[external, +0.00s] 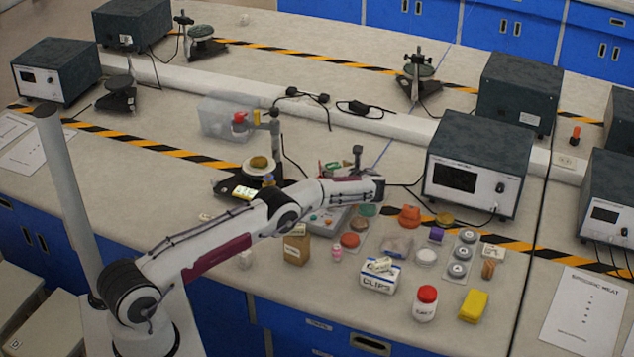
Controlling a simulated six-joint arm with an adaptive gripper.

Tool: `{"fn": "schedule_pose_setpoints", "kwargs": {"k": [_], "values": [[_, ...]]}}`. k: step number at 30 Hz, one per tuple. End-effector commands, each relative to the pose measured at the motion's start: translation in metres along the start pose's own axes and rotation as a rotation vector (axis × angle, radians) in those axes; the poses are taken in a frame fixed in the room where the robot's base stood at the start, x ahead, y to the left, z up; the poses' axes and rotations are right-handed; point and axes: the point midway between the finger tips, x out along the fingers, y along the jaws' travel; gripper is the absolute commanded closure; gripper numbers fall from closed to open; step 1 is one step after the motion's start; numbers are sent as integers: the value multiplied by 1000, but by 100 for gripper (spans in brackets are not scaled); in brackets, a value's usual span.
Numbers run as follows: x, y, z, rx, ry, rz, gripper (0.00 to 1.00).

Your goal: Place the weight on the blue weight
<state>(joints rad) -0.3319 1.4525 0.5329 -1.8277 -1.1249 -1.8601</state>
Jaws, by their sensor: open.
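My gripper (376,188) is at the end of my outstretched arm, over the back of the group of small items. It is open, and its fingers are hard to make out. Round weight-like pieces lie below and to the right: a red one (350,240), a green one (366,210), a brass one (444,218) and several silver discs (460,252) in a clear tray. A small blue piece (268,180) shows by the black stand at the left; I cannot tell whether it is the blue weight. My arm hides part of the bench behind it.
A clips box (379,276), a red-capped salt jar (426,303), a yellow block (473,306) and a brown box (296,247) stand in front. A dark instrument (478,165) stands at the right. A stand with a pan (257,168) is behind my arm.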

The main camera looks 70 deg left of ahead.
Motion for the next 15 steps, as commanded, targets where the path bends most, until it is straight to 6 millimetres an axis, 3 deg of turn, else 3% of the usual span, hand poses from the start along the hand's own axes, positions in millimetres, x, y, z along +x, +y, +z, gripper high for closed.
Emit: {"fn": "schedule_pose_setpoints", "kwargs": {"k": [15], "values": [[-43, -1, 0, 2, 0, -3, 53]]}}
